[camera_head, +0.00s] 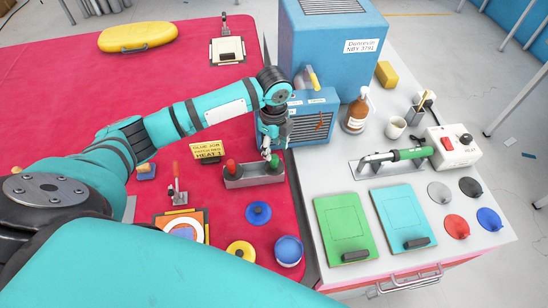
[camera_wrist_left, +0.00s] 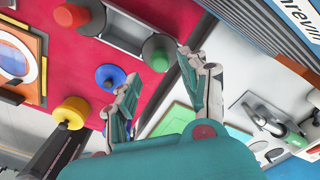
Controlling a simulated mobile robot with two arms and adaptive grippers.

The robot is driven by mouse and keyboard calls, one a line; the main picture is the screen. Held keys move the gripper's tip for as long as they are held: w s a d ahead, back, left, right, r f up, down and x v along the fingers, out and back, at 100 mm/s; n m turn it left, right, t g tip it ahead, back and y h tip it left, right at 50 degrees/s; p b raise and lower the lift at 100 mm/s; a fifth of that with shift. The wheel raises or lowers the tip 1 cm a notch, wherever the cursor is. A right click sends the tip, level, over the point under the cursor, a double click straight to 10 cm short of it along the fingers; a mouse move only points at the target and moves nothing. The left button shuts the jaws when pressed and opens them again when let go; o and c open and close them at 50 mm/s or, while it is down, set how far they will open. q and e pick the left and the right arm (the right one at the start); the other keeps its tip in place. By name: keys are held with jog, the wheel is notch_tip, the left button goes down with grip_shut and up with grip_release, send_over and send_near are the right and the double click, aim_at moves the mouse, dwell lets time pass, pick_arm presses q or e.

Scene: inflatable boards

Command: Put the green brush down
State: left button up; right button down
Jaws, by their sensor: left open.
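The green brush (camera_head: 274,162), seen as a green knob-like handle, stands at the right end of a grey holder (camera_head: 254,181) on the red table. A red-handled brush (camera_head: 231,167) stands at the left end. My left gripper (camera_head: 266,150) is just above and behind the holder, close to the green brush. In the left wrist view the fingers of my left gripper (camera_wrist_left: 158,72) are spread with nothing held between them. The green brush (camera_wrist_left: 157,50) shows just beyond the fingertips, apparently apart from them. The brush's lower part is hidden in the holder. My right gripper is not in view.
A blue machine (camera_head: 312,115) stands close behind the holder. Blue (camera_head: 258,213) and yellow (camera_head: 241,250) knobbed discs and a blue pot (camera_head: 289,250) lie in front. A white worktop (camera_head: 340,177) with green and cyan boards is to the right.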

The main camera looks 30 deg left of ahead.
pick_arm(q)
notch_tip(320, 180, up, 6)
jog(key=shift+f+b, duration=0.15)
jog(key=shift+b, duration=0.2)
dwell(0.4)
